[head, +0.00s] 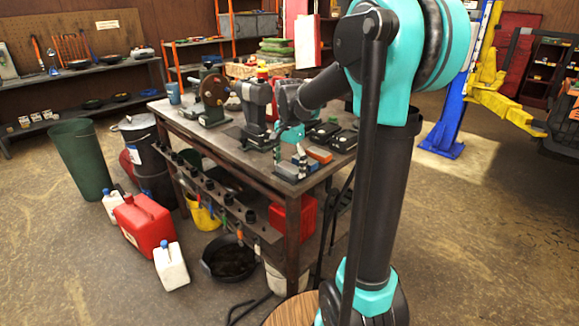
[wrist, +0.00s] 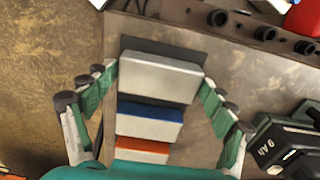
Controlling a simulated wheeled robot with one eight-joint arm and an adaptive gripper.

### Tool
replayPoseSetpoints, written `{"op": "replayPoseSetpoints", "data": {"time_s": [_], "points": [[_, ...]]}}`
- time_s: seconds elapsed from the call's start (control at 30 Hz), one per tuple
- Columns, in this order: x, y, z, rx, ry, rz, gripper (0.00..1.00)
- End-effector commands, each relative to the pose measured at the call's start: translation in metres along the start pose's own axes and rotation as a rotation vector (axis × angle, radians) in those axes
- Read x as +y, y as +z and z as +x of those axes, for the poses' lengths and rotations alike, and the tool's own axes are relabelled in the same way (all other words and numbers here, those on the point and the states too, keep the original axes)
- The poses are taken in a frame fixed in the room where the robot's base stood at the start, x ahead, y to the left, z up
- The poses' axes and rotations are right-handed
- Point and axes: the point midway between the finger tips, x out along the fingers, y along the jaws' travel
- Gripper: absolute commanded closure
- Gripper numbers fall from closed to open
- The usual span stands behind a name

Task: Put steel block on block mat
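The steel block (wrist: 158,76) is a pale grey block in the upper middle of the wrist view. A dark flat mat (wrist: 165,43) shows behind and beneath it; whether the block touches the mat is hard to tell. My gripper (wrist: 160,77) has a fingertip against each side of the block.
Blue-topped (wrist: 150,120) and orange-topped (wrist: 142,152) blocks lie close by on the workbench (head: 232,152). A black device (wrist: 288,145) stands at the right of the wrist view.

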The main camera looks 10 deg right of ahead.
Motion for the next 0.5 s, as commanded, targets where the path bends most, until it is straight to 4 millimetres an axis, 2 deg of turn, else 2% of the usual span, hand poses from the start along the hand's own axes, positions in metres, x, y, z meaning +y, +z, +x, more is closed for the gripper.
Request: {"op": "replayPoseSetpoints", "data": {"time_s": [0.1,0.5], "points": [[0.0001,0.0000,-0.0001,0.000,0.000,0.000,0.01],[0.0003,0.0002,-0.0049,0.000,0.000,0.000,0.01]]}}
